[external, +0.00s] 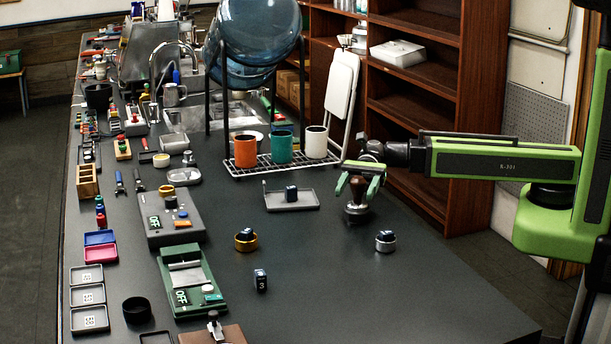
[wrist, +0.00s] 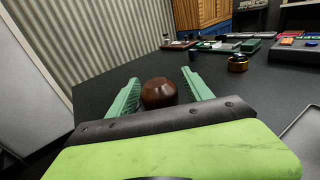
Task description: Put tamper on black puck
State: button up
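The tamper (external: 357,211) has a brown wooden knob and a round metal base. It stands upright on the dark worktop, right of the middle in the external view. My gripper (external: 358,184) is open, with its green fingers on either side of the knob and gaps showing. The wrist view shows the brown knob of the tamper (wrist: 160,93) between the two fingers; its base is hidden there. A black round piece (external: 137,310) stands near the worktop's left front; I cannot tell whether it is the black puck.
A silver ring with a dark block (external: 386,241) stands right of the tamper, and a gold ring (external: 246,241) to its left. A grey tray (external: 305,205) lies behind left. A rack (external: 240,172) holds three cups. The worktop in front of the tamper is clear.

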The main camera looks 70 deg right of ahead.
jog(key=shift+r, duration=0.1)
jog(key=shift+d+r, duration=0.1)
jog(key=shift+d, duration=0.05)
jog(key=w+d, duration=0.1)
jog(key=d, duration=1)
jog(key=shift+w+d+r+p, duration=0.25)
jog(key=shift+w+d+p, duration=0.1)
jog(key=shift+p, duration=0.1)
